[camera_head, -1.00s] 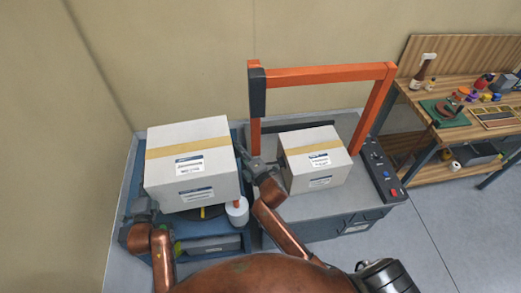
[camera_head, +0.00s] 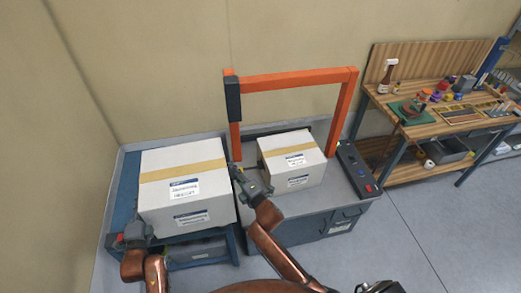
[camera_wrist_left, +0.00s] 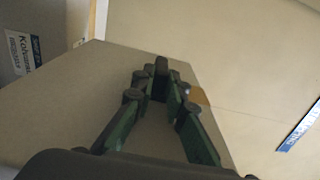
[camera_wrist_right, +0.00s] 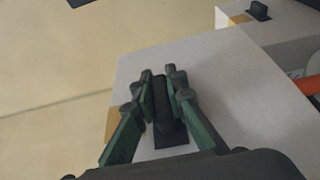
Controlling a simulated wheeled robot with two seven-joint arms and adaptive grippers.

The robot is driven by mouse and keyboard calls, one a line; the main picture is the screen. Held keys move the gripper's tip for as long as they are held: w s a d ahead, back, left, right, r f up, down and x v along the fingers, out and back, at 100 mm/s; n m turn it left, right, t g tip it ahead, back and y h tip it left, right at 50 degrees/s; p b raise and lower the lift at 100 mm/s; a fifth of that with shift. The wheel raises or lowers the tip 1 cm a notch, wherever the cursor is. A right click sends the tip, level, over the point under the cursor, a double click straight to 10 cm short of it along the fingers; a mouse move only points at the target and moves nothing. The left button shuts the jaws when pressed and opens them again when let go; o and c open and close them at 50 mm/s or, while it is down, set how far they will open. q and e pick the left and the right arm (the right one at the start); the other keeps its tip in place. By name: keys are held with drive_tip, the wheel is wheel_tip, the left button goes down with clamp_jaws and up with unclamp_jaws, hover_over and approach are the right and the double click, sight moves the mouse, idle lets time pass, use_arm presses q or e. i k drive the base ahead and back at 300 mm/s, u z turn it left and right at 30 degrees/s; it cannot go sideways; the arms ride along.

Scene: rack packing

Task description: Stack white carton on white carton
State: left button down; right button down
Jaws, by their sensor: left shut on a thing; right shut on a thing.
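The large white carton (camera_head: 183,190), with tan tape and labels, is upright on the left, over the blue table. My left gripper (camera_head: 135,236) is at its left side, shut on a dark tab (camera_wrist_left: 160,76) there. My right gripper (camera_head: 246,183) is at its right side, shut on a dark tab (camera_wrist_right: 168,122). Whether the carton's underside touches anything is hidden. The smaller white carton (camera_head: 292,160) stands on the grey bench to the right, close beside my right gripper; its top is bare. It also shows in the right wrist view (camera_wrist_right: 275,30).
An orange frame (camera_head: 295,80) rises from the grey bench (camera_head: 318,205) around the back of the smaller carton. A control strip (camera_head: 357,170) runs along the bench's right edge. A wooden workbench (camera_head: 440,118) with tools stands farther right. The blue table (camera_head: 125,195) is mostly covered.

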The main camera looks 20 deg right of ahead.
sight(291, 149)
drive_tip(key=z, duration=2.95)
drive_tip(key=i, duration=2)
drive_tip(key=u, duration=1)
